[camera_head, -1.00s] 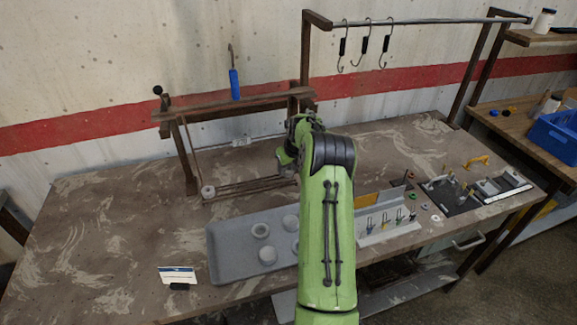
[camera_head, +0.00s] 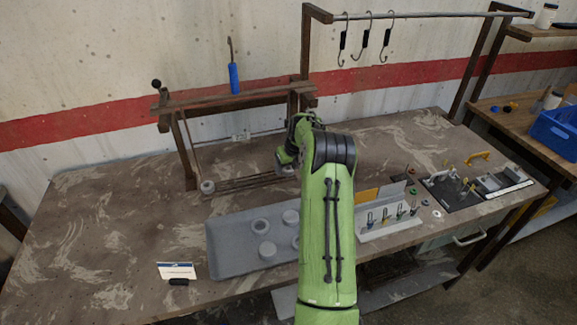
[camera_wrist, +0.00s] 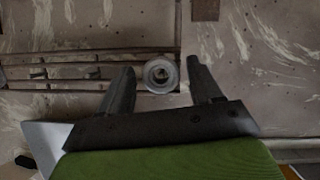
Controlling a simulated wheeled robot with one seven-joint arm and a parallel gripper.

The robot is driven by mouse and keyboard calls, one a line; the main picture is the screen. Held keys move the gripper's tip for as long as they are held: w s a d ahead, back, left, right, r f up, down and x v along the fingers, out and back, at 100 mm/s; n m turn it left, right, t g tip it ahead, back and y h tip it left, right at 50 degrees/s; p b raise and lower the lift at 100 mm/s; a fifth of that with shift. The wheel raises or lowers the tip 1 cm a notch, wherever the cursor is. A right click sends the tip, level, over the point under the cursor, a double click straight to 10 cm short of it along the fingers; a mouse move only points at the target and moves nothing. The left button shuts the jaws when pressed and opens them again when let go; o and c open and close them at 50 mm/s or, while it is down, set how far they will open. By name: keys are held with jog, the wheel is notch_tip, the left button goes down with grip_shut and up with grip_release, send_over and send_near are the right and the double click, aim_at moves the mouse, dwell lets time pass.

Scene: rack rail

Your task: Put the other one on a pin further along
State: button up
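A wooden rack (camera_head: 240,103) with long thin bars stands on the table. A small pale round piece with a hole (camera_head: 207,187) is at its front left corner. In the wrist view, a grey ring-shaped piece (camera_wrist: 161,75) sits at the right end of dark bars (camera_wrist: 70,72), with something dark in its hole. I cannot tell whether it is the piece seen from the head. My gripper (camera_wrist: 160,65) is open, its fingers on either side of this ring in the picture, with no clear contact. In the head view my arm hides the rack's right end.
A grey tray (camera_head: 226,258) holds several pale round pieces, partly hidden by my arm. A white stand with small upright tools (camera_head: 388,222) is right of my arm. A small card (camera_head: 177,271) stands at front left. Hooks (camera_head: 364,38) hang from a rail behind.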

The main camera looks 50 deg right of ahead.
jog(key=shift+o, duration=0.5)
jog(key=p+v, duration=0.1)
jog(key=v, duration=1.4)
jog(key=shift+r, duration=0.35)
